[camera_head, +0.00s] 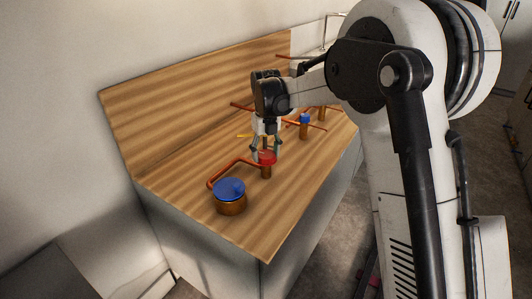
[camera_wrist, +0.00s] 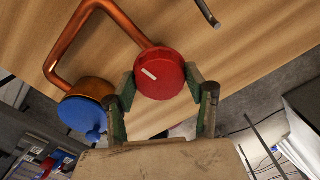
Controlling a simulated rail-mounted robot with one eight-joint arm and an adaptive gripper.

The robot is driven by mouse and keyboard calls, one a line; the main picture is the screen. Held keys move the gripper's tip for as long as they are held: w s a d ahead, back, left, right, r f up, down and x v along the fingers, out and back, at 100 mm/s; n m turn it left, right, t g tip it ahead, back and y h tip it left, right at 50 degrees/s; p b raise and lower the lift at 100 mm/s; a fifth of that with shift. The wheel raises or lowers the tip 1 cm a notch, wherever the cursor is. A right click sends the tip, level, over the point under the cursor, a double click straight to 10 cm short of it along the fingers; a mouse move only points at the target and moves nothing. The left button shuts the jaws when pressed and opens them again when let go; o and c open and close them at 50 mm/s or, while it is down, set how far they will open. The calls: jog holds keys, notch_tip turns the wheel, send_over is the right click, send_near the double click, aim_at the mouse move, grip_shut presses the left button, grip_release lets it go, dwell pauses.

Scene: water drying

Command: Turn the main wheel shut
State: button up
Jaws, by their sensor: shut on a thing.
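The main wheel appears to be the red round wheel (camera_head: 267,158), on a short copper stub on the wooden counter. In the wrist view the red wheel (camera_wrist: 158,73) has a pale mark near its middle left. My gripper (camera_head: 265,152) reaches down from above. Its two green-padded fingers (camera_wrist: 160,88) stand on either side of the red wheel and are shut on it. A copper pipe (camera_wrist: 125,20) runs from the wheel to a copper pot with a blue lid (camera_wrist: 82,113); the same blue lid shows in the head view (camera_head: 229,188).
A smaller blue wheel (camera_head: 304,118) on a copper post stands farther back, among several copper pipes.

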aim_at(266, 154)
jog(key=o, duration=1.2)
jog(key=shift+c, duration=0.2)
notch_tip(266, 154, up, 12)
